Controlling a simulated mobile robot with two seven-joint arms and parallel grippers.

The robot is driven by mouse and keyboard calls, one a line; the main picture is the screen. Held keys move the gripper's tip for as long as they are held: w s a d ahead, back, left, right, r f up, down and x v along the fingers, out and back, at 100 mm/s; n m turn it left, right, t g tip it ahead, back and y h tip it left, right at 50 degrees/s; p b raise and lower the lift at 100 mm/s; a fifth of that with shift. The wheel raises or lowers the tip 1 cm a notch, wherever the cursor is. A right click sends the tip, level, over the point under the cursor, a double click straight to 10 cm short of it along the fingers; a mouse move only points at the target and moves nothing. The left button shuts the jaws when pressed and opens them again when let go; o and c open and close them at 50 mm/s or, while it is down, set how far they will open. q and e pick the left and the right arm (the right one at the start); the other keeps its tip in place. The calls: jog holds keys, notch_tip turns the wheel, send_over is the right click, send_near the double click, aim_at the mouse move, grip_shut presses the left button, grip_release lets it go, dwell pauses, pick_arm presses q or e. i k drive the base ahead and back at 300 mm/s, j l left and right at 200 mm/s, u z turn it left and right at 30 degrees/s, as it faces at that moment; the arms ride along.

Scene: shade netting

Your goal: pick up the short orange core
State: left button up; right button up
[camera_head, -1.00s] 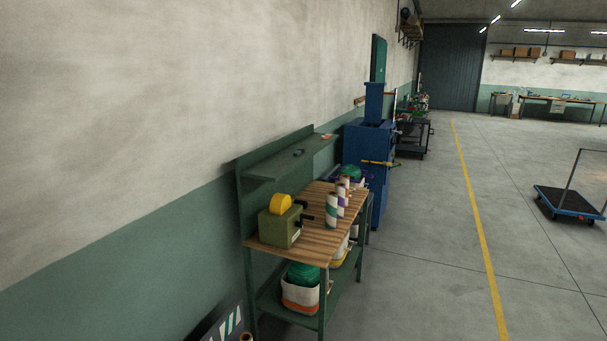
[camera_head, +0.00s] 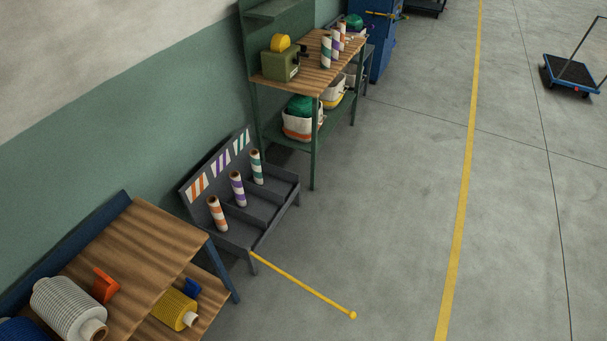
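An orange-and-white striped core (camera_head: 217,213) stands in the front-left bay of a dark grey sloped rack (camera_head: 246,235) on the floor. A purple-striped core (camera_head: 238,189) and a green-striped core (camera_head: 257,167) stand in the bays behind it. More striped cores stand on the wooden-topped green bench, among them a green one (camera_head: 326,51) and a purple one (camera_head: 335,46); another behind them (camera_head: 342,32) is too small to tell its colour surely. I cannot tell which orange core is the short one. Neither of my grippers is in view.
A wooden bench (camera_head: 150,238) with a mesh roll (camera_head: 68,306) and an orange tool (camera_head: 105,286) is at lower left. A yellow bar (camera_head: 305,285) reaches out low from the rack's front corner. A cart (camera_head: 572,75) is far right. The middle floor is clear.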

aim_at(340, 24)
jog(key=k+j+z, duration=0.2)
jog(key=j+z, duration=0.25)
jog(key=j, duration=0.3)
jog(key=k+j+z, duration=0.1)
jog(key=j+z, duration=0.15)
jog(key=j, duration=0.3)
jog(key=k+j+z, duration=0.1)
jog(key=j+z, duration=0.15)
jog(key=j, duration=0.3)
jog(key=u, duration=0.35)
jog(key=i+j, duration=0.25)
jog(key=i, duration=0.35)
jog(key=i+j+z, duration=0.15)
jog(key=i+j, duration=0.15)
jog(key=i, duration=0.35)
jog(key=i+j, duration=0.3)
jog(key=i, duration=0.3)
jog(key=i+j+z, duration=0.15)
jog(key=i+j, duration=0.2)
jog(key=i, duration=0.25)
jog(key=i+j, duration=0.4)
jog(key=i, duration=0.15)
